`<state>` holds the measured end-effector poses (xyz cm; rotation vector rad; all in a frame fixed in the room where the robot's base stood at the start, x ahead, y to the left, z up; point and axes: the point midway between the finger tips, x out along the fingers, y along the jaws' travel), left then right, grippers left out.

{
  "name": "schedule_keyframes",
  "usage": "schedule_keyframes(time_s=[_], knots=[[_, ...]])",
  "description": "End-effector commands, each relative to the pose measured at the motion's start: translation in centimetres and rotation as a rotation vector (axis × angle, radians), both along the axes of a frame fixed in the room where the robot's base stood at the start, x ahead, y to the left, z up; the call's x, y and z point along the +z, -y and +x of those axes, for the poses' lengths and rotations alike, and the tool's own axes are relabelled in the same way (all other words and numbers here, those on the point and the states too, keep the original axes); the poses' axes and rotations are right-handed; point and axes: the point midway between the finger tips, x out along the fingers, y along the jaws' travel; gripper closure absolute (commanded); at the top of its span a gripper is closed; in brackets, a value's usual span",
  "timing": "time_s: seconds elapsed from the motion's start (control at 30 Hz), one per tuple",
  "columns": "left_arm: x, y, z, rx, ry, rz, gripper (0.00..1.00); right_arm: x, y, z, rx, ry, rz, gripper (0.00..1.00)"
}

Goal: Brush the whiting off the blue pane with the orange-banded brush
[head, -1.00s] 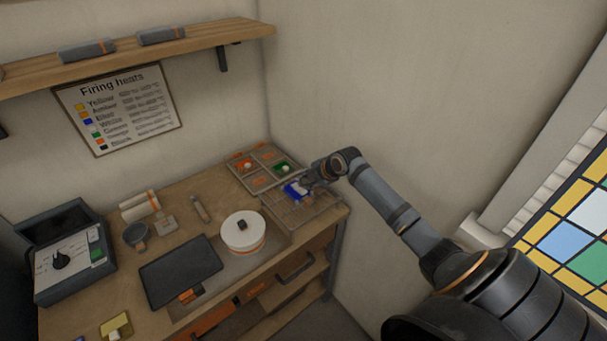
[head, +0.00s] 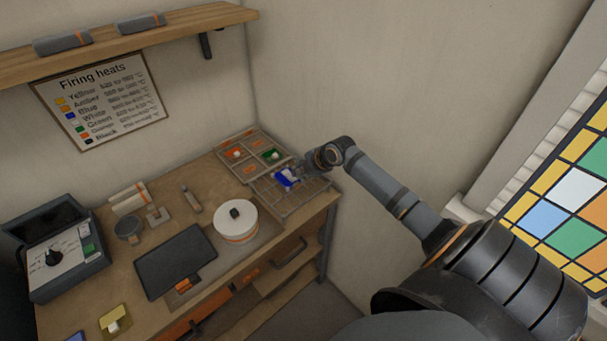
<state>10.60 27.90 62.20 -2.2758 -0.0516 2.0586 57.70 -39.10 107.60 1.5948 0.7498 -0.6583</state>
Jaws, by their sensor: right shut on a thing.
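The blue pane (head: 287,177) shows at the right end of the bench, over the front wire rack, with a white patch on it. My right gripper (head: 303,172) is at its right edge and is shut on it; the fingers are small and partly hidden. Whether the pane touches the rack is unclear. A slim grey tool with a faint orange mark, probably the orange-banded brush (head: 190,199), lies on the bench left of the white round pot. My left gripper is out of view.
A divided tray (head: 249,168) with orange and green pieces stands behind the wire rack (head: 290,203). A wall borders the right side.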

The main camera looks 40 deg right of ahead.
Motion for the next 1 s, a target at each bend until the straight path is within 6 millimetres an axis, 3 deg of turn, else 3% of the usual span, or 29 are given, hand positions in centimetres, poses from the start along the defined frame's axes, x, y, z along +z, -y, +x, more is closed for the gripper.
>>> schedule_keyframes(time_s=[0.1,0.4,0.7,1.0], knots=[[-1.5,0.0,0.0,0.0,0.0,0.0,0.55,-0.5,-0.1,1.1,-0.001,0.002,0.002,1.0],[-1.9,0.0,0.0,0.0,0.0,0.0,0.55,-0.2,-0.2,1.9,0.0,-0.002,0.001,1.0],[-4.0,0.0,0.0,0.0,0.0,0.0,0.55,-0.3,-0.3,4.3,-0.002,0.001,0.001,1.0],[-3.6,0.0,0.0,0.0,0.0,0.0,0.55,0.1,-0.2,4.3,0.0,-0.003,-0.001,1.0]])
